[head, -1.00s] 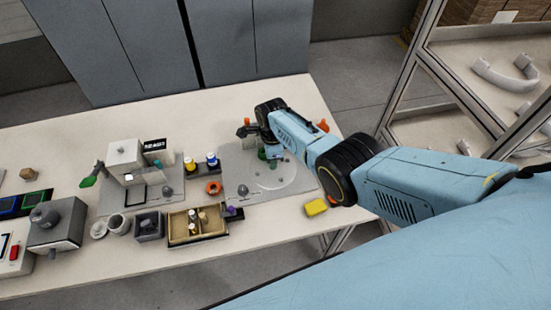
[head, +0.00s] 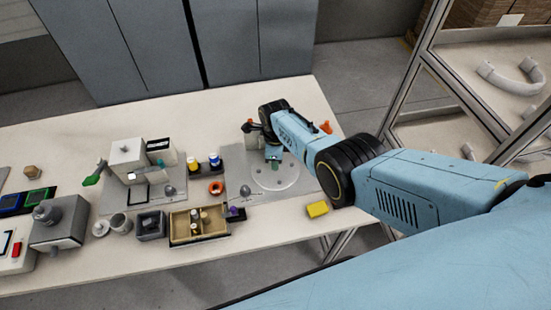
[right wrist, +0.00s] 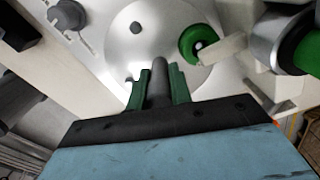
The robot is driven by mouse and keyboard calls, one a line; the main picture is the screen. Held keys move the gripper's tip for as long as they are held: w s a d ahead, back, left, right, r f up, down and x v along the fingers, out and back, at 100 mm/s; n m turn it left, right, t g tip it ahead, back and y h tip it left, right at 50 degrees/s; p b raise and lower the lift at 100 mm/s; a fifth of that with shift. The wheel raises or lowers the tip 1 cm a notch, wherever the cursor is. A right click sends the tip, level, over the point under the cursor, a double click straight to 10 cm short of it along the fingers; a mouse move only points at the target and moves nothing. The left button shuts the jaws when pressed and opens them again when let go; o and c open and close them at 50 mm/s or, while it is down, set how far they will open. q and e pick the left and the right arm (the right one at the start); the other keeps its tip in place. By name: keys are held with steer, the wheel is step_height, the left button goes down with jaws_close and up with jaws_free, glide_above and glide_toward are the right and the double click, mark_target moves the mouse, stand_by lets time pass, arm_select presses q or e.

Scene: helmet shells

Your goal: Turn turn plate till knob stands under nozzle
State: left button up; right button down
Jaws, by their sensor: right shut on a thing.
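The turn plate (head: 284,182) is a round, pale metal disc on a grey base board. It fills the upper middle of the right wrist view (right wrist: 165,58). My right gripper (right wrist: 159,80) has green fingers and is shut on an upright grey knob (right wrist: 159,68) at the plate's near edge in that view. In the head view, my right gripper (head: 272,164) is over the plate's back part, and my arm hides some of it. A green round part with a white tip (right wrist: 196,45) is over the plate, right of the knob. I cannot tell whether it is the nozzle. My left gripper is not in view.
A grey ball knob (head: 245,191) stands left of the plate. An orange ring (head: 216,188), bottles (head: 204,163) and a divided tray (head: 199,226) lie further left.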

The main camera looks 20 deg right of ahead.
steer(key=shift+d, duration=0.1)
steer(key=c, duration=1.5)
jaws_free()
steer(key=shift+c, duration=0.2)
steer(key=shift+r, duration=0.1)
steer(key=shift+r+p, duration=0.35)
step_height(320, 180, up, 12)
steer(key=p, duration=0.4)
steer(key=shift+f+p, duration=0.25)
steer(key=shift+p, duration=0.05)
steer(key=shift+r, duration=0.5)
